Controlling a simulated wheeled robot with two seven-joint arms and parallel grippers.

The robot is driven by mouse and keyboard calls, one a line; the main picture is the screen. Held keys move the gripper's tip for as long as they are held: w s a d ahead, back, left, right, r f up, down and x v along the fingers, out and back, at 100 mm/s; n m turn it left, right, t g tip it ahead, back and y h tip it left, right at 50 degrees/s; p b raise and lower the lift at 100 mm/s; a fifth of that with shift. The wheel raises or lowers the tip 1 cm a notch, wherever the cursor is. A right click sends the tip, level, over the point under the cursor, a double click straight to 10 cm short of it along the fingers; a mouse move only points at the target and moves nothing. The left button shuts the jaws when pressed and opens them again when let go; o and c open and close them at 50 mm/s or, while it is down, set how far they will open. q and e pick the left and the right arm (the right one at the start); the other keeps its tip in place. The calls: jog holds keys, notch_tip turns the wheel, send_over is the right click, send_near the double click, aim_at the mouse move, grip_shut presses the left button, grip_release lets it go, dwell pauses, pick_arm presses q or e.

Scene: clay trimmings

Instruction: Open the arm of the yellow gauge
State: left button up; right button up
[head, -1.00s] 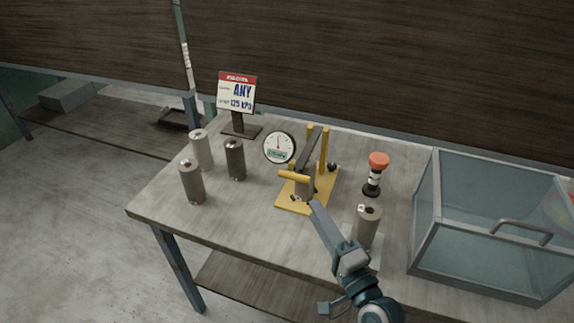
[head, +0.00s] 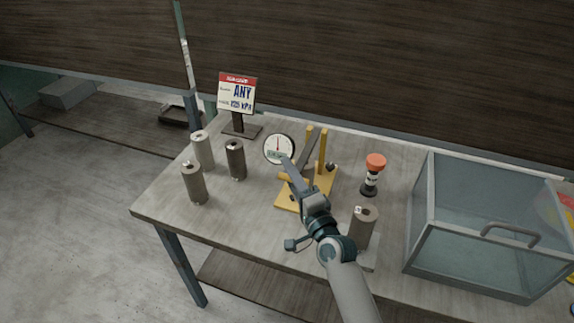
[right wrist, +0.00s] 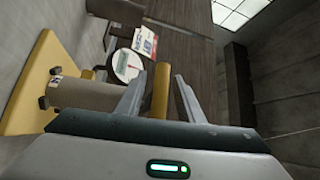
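The yellow gauge (head: 325,184) stands mid-table with a yellow base, two upright posts and a dark slanted lever. Its round white dial (head: 279,148) faces me at its left. The yellow handle bar of its arm (right wrist: 160,92) lies between my right gripper's two fingers in the right wrist view. My right gripper (head: 288,166) reaches over the front of the gauge, its fingers apart with small gaps beside the bar. A tan cylinder (right wrist: 85,95) stands on the yellow base in the wrist view; in the head view my gripper mostly hides it. My left gripper is out of view.
Several clay cylinders (head: 194,183) stand at the left, by a sign (head: 237,92). A grey-brown cylinder (head: 362,228) stands close right of my right arm. An orange-topped object (head: 374,174) and a glass bin (head: 490,265) are at the right. The front left tabletop is clear.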

jog(key=shift+x, duration=0.95)
jog(key=shift+c, duration=0.7)
grip_shut()
jog(key=shift+w+d+r, duration=0.1)
jog(key=shift+r, duration=0.1)
